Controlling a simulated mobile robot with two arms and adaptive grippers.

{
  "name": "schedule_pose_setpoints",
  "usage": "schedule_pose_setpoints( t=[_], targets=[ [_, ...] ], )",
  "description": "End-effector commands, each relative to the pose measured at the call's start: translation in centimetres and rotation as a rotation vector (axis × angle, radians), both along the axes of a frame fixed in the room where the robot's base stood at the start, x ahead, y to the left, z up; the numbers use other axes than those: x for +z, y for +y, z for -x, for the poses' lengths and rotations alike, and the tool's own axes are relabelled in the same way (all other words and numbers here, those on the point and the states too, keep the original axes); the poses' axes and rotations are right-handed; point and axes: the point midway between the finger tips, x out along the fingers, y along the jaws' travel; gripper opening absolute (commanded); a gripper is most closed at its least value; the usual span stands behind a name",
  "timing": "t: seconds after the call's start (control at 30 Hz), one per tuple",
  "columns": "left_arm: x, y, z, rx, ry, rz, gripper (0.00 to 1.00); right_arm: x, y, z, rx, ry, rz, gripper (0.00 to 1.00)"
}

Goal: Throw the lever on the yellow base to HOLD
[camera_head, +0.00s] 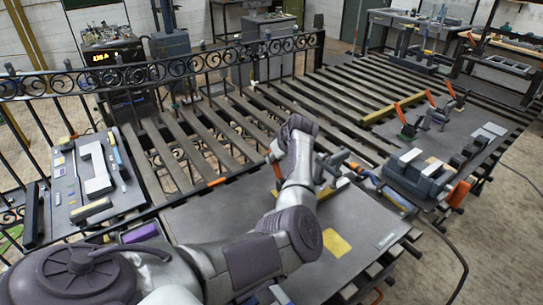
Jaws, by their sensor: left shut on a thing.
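My left arm reaches in from the lower left across the middle dark table (368,222). My left gripper (277,150) is small and mostly hidden by my wrist. It is shut on what looks like the orange lever (276,170), which is tilted beside the wrist. A yellow strip (328,191), possibly part of the yellow base, shows just right of my forearm. My arm hides the lever's foot and any HOLD marking. My right gripper is not in view.
A grey clamp-like fixture (334,163) stands close right of my wrist. The right table (478,118) carries more orange levers (403,115) and grey blocks. A left board (128,194) holds white pieces.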

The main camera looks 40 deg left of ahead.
Motion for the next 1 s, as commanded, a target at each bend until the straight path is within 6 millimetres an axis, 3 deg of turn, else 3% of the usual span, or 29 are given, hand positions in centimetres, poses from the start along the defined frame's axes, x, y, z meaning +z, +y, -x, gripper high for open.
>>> schedule_pose_setpoints(
  t=[0.53, 1.0],
  targets=[
    [0.8, -3.1, 0.8, -0.002, -0.098, -0.328, 0.00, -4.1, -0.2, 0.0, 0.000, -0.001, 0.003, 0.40],
    [1.3, -3.5, 0.9, -0.001, -0.112, -0.378, 0.00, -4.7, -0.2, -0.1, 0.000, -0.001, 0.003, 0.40]
  ],
)
